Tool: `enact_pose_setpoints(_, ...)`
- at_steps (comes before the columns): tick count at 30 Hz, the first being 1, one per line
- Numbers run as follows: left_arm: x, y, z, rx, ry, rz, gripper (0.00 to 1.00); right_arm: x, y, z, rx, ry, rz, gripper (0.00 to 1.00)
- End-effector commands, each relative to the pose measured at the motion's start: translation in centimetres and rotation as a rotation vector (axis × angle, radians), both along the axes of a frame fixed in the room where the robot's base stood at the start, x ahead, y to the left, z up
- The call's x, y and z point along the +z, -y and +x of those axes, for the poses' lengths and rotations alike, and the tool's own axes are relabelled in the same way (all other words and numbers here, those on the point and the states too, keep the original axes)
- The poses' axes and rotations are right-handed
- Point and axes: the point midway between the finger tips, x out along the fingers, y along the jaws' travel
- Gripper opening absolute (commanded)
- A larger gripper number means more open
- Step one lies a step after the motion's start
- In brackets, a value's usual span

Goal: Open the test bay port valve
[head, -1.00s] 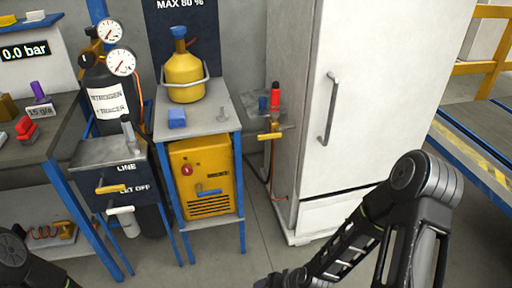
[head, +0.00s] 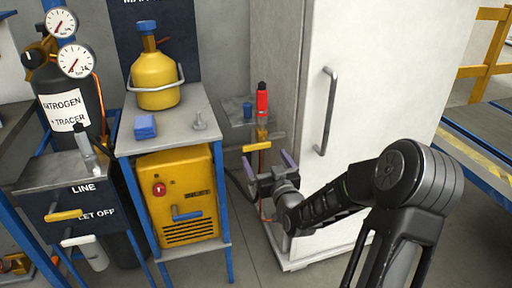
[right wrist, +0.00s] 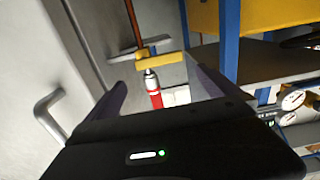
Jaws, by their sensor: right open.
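The port valve has a yellow bar handle (head: 257,146) on a thin pipe beside the white cabinet. The handle lies crosswise in the head view, under a red-capped fitting (head: 262,101) at a small grey shelf. My right gripper (head: 267,164) is open and empty just in front of and below the handle, its two fingers apart. In the right wrist view, the yellow handle (right wrist: 160,60) and the red part (right wrist: 154,97) lie between and beyond the open fingers (right wrist: 157,85). I see no contact with the handle. My left gripper is not in view.
The white cabinet (head: 345,60) with its long door handle (head: 327,110) stands close right of the valve. Left are a blue-framed stand with a yellow machine (head: 180,195), a yellow bottle (head: 155,80) and a grey cylinder (head: 70,110).

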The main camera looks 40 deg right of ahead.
Motion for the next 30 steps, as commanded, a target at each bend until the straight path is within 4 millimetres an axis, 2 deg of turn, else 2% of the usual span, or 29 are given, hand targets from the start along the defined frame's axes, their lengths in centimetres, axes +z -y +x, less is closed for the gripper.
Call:
enact_pose_setpoints(5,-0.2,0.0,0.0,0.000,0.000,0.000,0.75,-0.2,0.5,1.5,0.000,0.000,0.002,1.00)
enact_pose_setpoints(16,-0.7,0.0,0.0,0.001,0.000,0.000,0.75,-0.2,2.3,6.5,0.000,-0.001,0.003,1.00)
enact_pose_setpoints(27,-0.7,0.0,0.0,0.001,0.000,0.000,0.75,-0.1,2.5,7.2,0.000,-0.002,0.002,1.00)
enact_pose_setpoints(30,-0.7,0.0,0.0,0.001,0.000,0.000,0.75,-0.1,2.5,7.2,0.000,-0.002,0.002,0.92)
